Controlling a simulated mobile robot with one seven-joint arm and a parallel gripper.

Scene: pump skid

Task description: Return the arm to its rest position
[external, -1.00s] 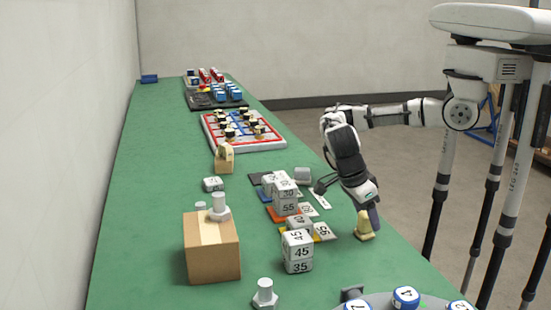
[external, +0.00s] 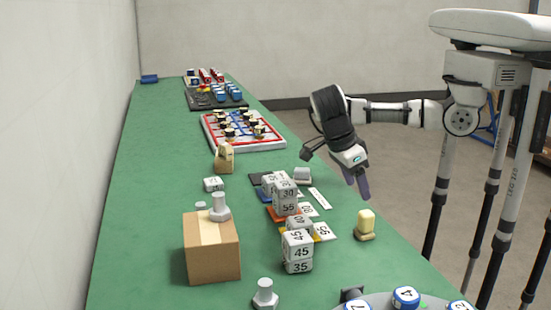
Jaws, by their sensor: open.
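My gripper (external: 357,186) is open and empty. It hangs above the right edge of the green table (external: 160,190), fingers pointing down and a little right. My arm reaches in from the robot body at the right, bent at the wrist. A pale yellow block on a small tan base (external: 365,225) stands upright on the table, below the gripper and apart from it.
Stacked white numbered blocks (external: 298,252) stand left of the yellow block, on coloured cards. A cardboard box (external: 211,248) stands further left. A red-rimmed board (external: 243,132) lies farther back. A round grey tray (external: 430,301) is at the front right.

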